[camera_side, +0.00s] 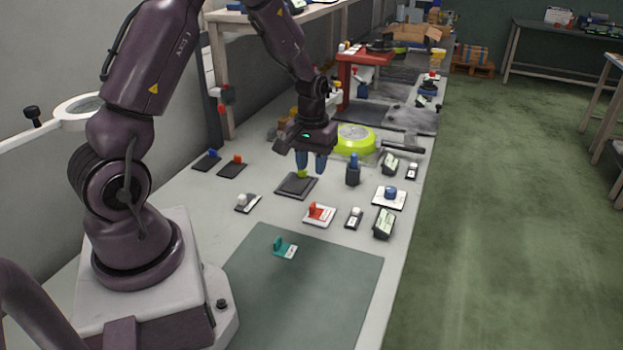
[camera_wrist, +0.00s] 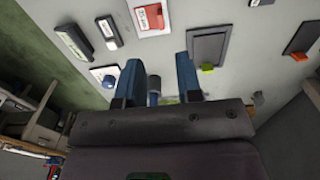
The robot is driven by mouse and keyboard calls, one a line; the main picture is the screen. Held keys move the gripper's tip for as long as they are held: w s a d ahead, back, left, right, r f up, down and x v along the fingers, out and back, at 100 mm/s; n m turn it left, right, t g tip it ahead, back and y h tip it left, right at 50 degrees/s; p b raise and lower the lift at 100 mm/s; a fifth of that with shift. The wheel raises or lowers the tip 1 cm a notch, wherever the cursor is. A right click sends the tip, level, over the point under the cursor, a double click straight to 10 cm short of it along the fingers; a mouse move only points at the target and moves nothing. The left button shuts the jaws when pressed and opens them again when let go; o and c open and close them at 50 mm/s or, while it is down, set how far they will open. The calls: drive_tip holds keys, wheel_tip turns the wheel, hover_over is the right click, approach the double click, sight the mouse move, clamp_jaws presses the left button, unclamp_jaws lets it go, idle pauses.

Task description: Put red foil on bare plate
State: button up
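A white-bordered tile with a red face and upright red tab (camera_side: 319,214), which looks like the red foil, lies on the grey table. I cannot tell which item is the bare plate. My gripper (camera_side: 312,163) hangs above the table just behind the dark plate, fingers down. In the wrist view its blue fingers (camera_wrist: 158,85) are apart with nothing held.
A dark blue upright item (camera_side: 353,170) stands close right of my gripper. Several small tabbed tiles surround it, including a blue-tabbed white tile (camera_side: 389,197) and an orange-tabbed dark plate (camera_side: 231,169). A yellow-green round thing (camera_side: 354,140) is behind. The front mat (camera_side: 310,300) is mostly clear.

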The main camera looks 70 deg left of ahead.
drive_tip(key=d+r+m+t, duration=0.1)
drive_tip(key=d+r+m, duration=0.1)
drive_tip(key=d+r, duration=0.5)
drive_tip(key=s+d+r+m+t, duration=0.2)
drive_tip(key=s+d+r+m, duration=0.1)
drive_tip(key=s+d+r, duration=0.2)
drive_tip(key=s+d+r+m+t, duration=0.2)
drive_tip(key=s+d+r+m, duration=0.2)
drive_tip(key=s+r, duration=0.5)
drive_tip(key=shift+s+d+r+t, duration=0.2)
drive_tip(key=shift+d+r+t, duration=0.1)
drive_tip(key=shift+d+r, duration=0.35)
